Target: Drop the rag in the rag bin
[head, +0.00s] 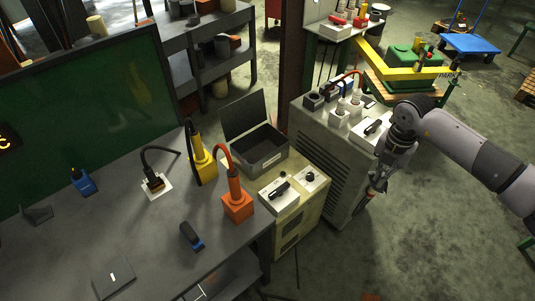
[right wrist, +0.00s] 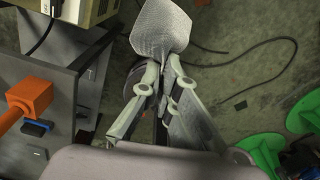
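My right gripper (head: 376,187) hangs at the right in the head view, beside the grey cabinet and over the floor. In the right wrist view my right gripper (right wrist: 168,70) has its fingertips close together on a pale grey, woven-looking rag (right wrist: 161,27). The rag sticks out beyond the fingertips. I cannot make the rag out clearly in the head view. No bin is clearly recognisable as the rag bin; an open dark grey box (head: 272,161) with a raised lid stands left of the gripper. My left gripper is not in view.
The grey workbench (head: 130,225) holds an orange tool (head: 237,205), a yellow tool (head: 203,167) and small blue-based items. A grey cabinet (head: 333,165) with devices on top stands near my right arm. Green objects (right wrist: 265,150) and a loose dark cable (right wrist: 265,68) lie over the floor.

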